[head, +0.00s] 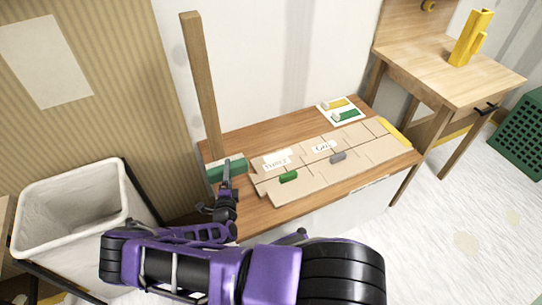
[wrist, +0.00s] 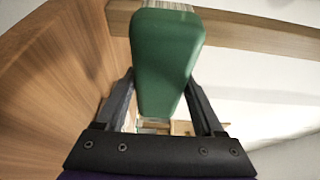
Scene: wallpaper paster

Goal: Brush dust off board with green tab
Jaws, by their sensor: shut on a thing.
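My gripper (head: 227,186) is at the left end of the workbench and is shut on a green brush (head: 233,167). In the wrist view the brush's green handle (wrist: 165,60) sits between my two fingers, with pale bristles (wrist: 170,5) at its far end. The brush is just left of the tan boards; whether it touches the bench is unclear. A green tab (head: 288,177) lies on the front-left part of the tan board (head: 315,178). A grey tab (head: 338,157) lies further right on the boards. Dust is too small to make out.
Paper labels (head: 277,159) lie on the boards. A white card with yellow and green pieces (head: 341,111) is at the back. A wooden post (head: 202,85) rises behind the brush. A white bin (head: 75,215) stands left; a side table with a yellow object (head: 470,38) stands right.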

